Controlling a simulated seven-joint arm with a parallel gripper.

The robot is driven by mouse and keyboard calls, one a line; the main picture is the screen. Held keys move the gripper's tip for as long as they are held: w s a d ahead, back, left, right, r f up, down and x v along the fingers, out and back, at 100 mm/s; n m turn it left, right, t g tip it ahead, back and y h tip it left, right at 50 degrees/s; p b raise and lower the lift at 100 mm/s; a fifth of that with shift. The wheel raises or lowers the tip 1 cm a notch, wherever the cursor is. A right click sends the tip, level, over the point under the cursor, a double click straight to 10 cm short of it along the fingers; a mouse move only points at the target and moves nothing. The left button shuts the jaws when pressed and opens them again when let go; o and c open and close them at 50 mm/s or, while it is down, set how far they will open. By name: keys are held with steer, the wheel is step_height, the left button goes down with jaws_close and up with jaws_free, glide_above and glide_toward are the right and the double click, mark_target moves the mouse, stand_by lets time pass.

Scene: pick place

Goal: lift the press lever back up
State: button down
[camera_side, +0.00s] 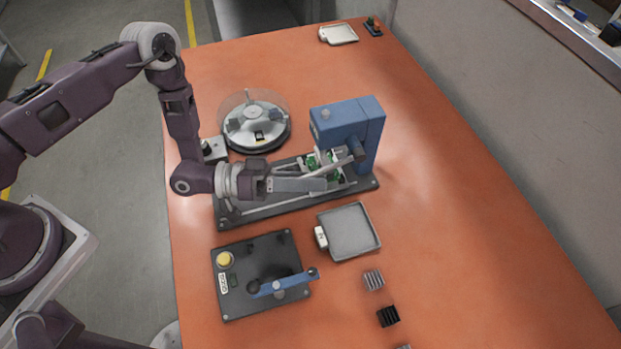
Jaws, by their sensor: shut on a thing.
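A blue press (370,128) stands at the right end of a long dark base plate (285,205). A low black panel (236,303) near the front carries a blue lever (288,283) with a dark knob, lying low across it. Which of the two the press lever belongs to is not certain from this view. My gripper (338,170) reaches in from the left, its fingers pointing right below the press head. It is shut on a small green part (316,160), partly hidden by the fingers. The contact itself is hard to make out.
A round silver turntable (257,138) with a clear cover stands behind my gripper. A grey tray (351,232) lies in front of the press. Small ribbed blocks (373,280) (388,316) sit at the front. The orange table's right side is clear.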

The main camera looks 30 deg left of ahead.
step_height(320, 180, up, 10)
steer(key=w+d+n+g+y, duration=0.1)
steer(key=n+g+y, duration=0.1)
steer(key=g+y, duration=0.4)
steer(key=shift+w+d+n+g+y, duration=0.3)
steer(key=shift+n+y, duration=0.1)
steer(key=shift+y, duration=1.3)
steer(key=shift+r, duration=0.1)
steer(key=c, duration=1.1)
jaws_free()
steer(key=shift+c, duration=0.2)
